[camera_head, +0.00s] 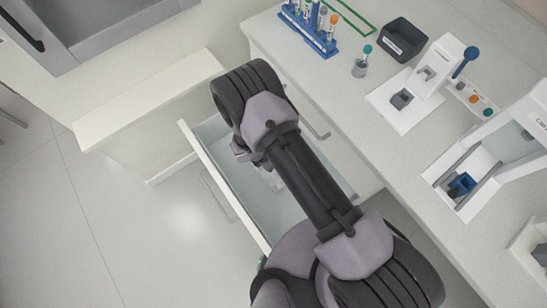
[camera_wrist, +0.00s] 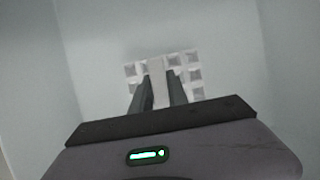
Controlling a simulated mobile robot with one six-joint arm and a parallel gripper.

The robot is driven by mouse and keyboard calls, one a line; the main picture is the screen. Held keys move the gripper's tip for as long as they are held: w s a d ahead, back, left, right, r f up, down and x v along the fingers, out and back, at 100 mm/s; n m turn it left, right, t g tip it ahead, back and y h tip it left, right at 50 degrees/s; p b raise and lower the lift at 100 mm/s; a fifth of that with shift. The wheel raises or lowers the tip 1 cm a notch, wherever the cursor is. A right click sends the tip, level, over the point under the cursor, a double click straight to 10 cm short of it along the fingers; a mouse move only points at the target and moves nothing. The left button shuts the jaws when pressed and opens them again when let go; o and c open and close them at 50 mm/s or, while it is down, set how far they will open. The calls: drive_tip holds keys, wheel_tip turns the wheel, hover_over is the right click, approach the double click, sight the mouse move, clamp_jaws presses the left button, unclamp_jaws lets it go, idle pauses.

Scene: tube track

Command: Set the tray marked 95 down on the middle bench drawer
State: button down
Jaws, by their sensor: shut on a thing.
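A pale grey tray with a grid of square pockets (camera_wrist: 193,72) shows ahead of my fingers in the wrist view. No number is readable on it. My gripper (camera_wrist: 160,84) is shut on the tray's pale upright middle part, with one dark finger on each side. The tray is down inside the open bench drawer (camera_wrist: 225,50), with the drawer's pale walls around it. I cannot tell whether it touches the drawer floor. In the head view the open drawer (camera_head: 240,203) lies under my arm, which hides my gripper and most of the tray.
The bench top (camera_head: 400,140) right of the drawer holds a blue tube rack (camera_head: 312,35), a black bin (camera_head: 403,40), a small tube stand (camera_head: 361,66) and white devices (camera_head: 416,93). A pale ledge (camera_head: 150,98) lies left of the drawer. Floor at lower left is clear.

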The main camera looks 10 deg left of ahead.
idle(0.3)
drive_tip(key=shift+f+b, duration=0.4)
drive_tip(key=shift+b, duration=0.05)
drive_tip(key=shift+r, duration=0.1)
drive_tip(key=c, duration=1.2)
unclamp_jaws()
drive_tip(key=p+v, duration=0.6)
drive_tip(key=v, duration=1.1)
drive_tip(key=shift+r+p, duration=0.2)
drive_tip(key=shift+p, duration=0.1)
